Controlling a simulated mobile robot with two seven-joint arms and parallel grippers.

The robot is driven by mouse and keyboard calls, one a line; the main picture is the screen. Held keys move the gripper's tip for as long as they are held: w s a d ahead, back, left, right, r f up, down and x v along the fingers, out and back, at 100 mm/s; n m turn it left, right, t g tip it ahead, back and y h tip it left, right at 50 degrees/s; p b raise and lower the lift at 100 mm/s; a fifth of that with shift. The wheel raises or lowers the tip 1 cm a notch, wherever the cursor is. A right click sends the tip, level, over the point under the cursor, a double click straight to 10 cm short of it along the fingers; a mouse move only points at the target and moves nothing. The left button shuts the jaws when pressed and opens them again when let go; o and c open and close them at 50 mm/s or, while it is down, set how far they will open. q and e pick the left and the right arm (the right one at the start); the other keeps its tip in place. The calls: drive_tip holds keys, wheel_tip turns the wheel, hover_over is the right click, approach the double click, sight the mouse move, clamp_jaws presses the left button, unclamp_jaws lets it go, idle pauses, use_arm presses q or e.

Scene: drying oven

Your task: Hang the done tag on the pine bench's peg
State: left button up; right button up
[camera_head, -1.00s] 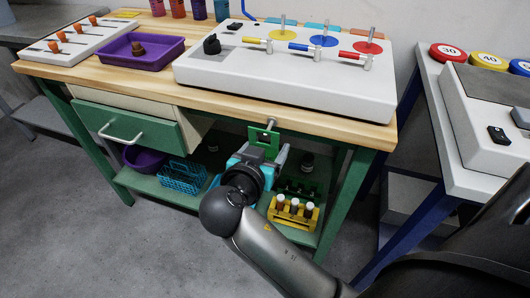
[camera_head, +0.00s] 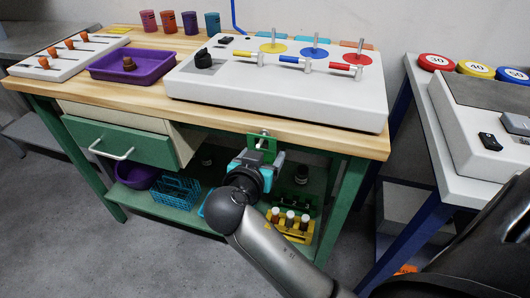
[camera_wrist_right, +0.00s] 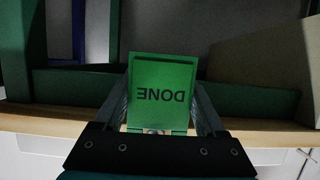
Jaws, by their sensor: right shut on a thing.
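The green done tag (camera_head: 257,155) is held upright at the front edge of the pine bench (camera_head: 225,110). In the right wrist view the tag (camera_wrist_right: 160,90) shows the word DONE upside down between the fingers. My right gripper (camera_head: 259,160) is shut on the tag from in front and below. The metal peg (camera_head: 264,133) on the bench's front edge shows at the tag's top part. Whether the peg passes through the tag's opening or only overlaps it in the picture, I cannot tell. My left gripper is not in view.
A green drawer (camera_head: 120,142) is left of the peg. A white valve panel (camera_head: 275,88) and a purple tray (camera_head: 132,64) stand on the bench top. The lower shelf holds a blue basket (camera_head: 176,190) and a yellow vial rack (camera_head: 289,228). A white-topped table (camera_head: 455,170) stands right.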

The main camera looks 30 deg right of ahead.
idle(0.3)
drive_tip(key=o, duration=1.4)
